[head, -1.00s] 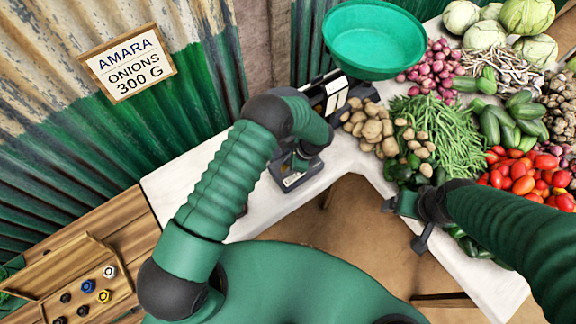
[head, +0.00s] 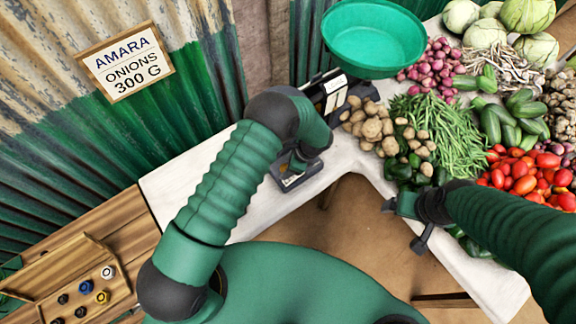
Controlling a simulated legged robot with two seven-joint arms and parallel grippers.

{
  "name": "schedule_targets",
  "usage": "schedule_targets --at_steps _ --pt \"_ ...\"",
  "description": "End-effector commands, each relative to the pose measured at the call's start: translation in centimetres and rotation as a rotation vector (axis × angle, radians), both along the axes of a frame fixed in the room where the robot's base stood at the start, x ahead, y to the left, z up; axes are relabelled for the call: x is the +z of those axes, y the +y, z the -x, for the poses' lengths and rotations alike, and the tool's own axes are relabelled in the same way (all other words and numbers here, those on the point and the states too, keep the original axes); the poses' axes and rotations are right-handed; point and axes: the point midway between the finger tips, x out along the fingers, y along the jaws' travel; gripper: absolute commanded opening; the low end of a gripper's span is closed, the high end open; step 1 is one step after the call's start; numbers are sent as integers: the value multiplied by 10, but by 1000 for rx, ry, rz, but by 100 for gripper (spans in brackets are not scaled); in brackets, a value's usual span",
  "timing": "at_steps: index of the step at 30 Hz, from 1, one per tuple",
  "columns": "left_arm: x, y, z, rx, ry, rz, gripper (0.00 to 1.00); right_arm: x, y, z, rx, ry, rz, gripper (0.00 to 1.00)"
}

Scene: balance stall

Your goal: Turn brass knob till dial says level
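The balance (head: 338,92) stands at the back of the white table, a dark body with a pale panel under a wide green pan (head: 374,38). I cannot read a dial pointer on it. No brass knob can be made out; my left arm covers part of the balance's front. My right gripper (head: 407,222) is open and empty, over the table's front edge, away from the balance.
Potatoes (head: 368,128), green beans (head: 440,133), tomatoes (head: 520,172) and onions (head: 435,68) crowd the table right of the balance. A wooden tray (head: 50,275) with several small coloured round pieces lies lower left. A sign (head: 125,62) reads Amara onions 300 g. The table's left part (head: 185,178) is clear.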

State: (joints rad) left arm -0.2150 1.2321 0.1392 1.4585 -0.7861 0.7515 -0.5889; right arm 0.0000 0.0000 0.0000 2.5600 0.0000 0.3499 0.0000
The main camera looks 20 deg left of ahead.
Motion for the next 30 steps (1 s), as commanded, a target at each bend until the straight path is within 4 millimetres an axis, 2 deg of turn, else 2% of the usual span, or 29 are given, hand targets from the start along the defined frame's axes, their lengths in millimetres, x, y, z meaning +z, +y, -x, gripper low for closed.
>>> schedule_targets --at_steps 8,11,14,24,30 --pt "1 -1 1 0 1 0 55 -1 0 0 0 0 0 84" --pt "10 -5 0 0 0 0 55 -3 0 0 0 0 0 84" --pt "28 -14 -1 -2 -2 2 55 -7 0 0 0 0 0 84" --pt "118 -51 -4 0 -3 2 55 -21 0 0 0 0 0 84" --pt "149 -63 -4 0 0 1 55 -24 0 0 0 0 0 84"
